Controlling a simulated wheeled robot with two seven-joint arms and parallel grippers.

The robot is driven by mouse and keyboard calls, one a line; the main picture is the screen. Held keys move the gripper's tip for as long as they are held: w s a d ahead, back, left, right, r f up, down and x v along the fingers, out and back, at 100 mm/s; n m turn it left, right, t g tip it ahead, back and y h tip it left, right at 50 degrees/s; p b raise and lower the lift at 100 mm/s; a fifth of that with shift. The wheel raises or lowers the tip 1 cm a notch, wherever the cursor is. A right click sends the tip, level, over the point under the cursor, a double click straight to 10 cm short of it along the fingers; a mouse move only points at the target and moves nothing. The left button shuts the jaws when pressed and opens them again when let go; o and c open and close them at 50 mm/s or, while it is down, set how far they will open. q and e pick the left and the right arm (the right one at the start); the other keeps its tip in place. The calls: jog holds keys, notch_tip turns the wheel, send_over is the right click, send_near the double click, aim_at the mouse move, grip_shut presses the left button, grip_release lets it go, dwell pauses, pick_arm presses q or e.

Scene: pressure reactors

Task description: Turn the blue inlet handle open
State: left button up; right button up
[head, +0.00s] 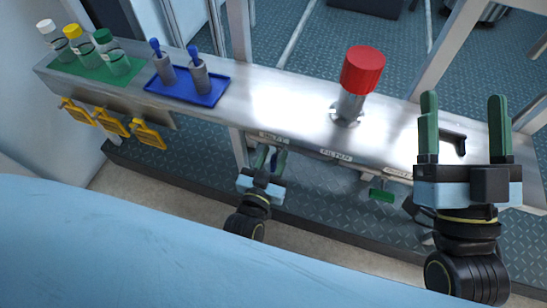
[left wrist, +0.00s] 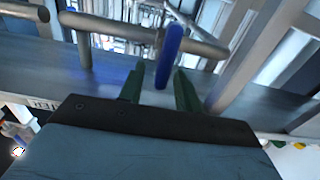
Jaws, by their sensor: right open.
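The blue inlet handle (left wrist: 170,55) is a rounded blue bar on a grey pipe in the left wrist view. My right gripper (head: 462,110) is open and empty above the right part of the bench.
A metal bench (head: 270,100) crosses the view. A red-topped cylinder (head: 362,72) stands on it near my right gripper. A blue tray (head: 188,88) with two grey bottles and a green mat (head: 95,66) with capped bottles are left. Yellow handles (head: 112,123) and a green handle (head: 382,194) hang in front.

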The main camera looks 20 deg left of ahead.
pick_arm(q)
jog(key=shift+w, duration=0.15)
grip_shut()
dwell(0.4)
